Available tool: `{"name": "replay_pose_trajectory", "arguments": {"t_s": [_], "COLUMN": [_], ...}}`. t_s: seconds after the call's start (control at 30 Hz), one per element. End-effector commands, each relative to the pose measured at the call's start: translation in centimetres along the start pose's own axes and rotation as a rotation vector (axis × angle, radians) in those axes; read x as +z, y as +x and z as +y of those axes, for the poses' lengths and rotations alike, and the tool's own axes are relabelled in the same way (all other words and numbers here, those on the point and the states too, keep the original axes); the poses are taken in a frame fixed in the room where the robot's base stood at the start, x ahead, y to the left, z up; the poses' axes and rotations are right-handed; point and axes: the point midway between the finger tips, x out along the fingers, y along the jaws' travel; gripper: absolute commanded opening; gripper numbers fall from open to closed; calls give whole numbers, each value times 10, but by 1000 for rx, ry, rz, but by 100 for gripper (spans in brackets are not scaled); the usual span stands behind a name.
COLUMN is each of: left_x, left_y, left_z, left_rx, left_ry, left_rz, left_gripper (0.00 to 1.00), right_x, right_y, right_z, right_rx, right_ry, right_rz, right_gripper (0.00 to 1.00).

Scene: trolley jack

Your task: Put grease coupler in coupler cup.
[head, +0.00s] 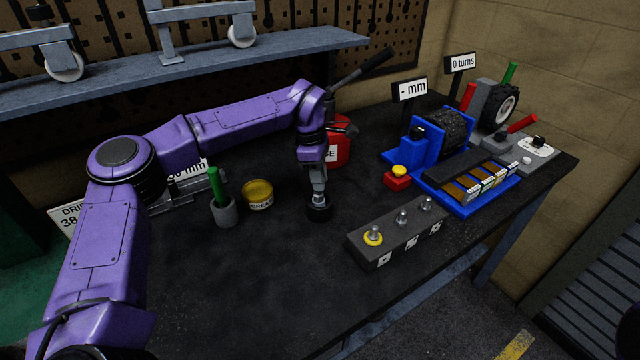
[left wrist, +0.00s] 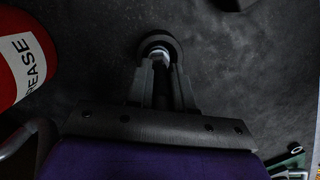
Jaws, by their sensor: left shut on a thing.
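My left gripper (head: 319,189) points down over the middle of the dark table and is shut on the grease coupler. The coupler (head: 319,200) is a small silver metal piece; it also shows between the fingertips in the left wrist view (left wrist: 158,57). The coupler cup (head: 319,213) is a short black round cup on the table, straight below the fingers. In the left wrist view the cup (left wrist: 165,40) shows as a dark ring around the coupler's far end. The coupler's end is at or inside the cup's mouth; how deep is hidden. My right gripper is out of view.
A red grease container (head: 341,150) stands close behind my left gripper. A yellow tin (head: 259,194) and a grey holder (head: 223,212) with a green handle stand to the left. A grey block (head: 398,233) with metal fittings lies to the right. The front table is clear.

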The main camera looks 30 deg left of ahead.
Motion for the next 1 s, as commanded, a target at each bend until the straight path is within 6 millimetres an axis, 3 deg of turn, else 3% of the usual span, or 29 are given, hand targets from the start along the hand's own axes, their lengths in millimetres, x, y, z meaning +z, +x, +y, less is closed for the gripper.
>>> {"name": "replay_pose_trajectory", "arguments": {"t_s": [0.37, 0.4, 0.43, 0.47, 0.77, 0.87, 1.0], "left_x": [0, 0, 0, 0, 0, 1, 1], "left_y": [4, 3, 3, 3, 0, -12, -46], "left_z": [0, 0, 0, 0, 0, 1, 1], "left_rx": [1, 1, 1, 1, 2, 5, 9], "left_ry": [0, 0, -1, -1, -1, -2, -3], "left_rz": [-1, -1, -1, -1, -2, -2, -3], "left_gripper": [0, 34, 44, 47, 47, 47, 47], "right_x": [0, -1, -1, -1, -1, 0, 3], "right_y": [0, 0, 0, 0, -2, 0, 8], "right_z": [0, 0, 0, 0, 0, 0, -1], "right_rx": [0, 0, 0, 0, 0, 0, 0], "right_ry": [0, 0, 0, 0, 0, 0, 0], "right_rz": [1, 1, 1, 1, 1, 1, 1], "right_gripper": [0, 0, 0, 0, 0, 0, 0]}}
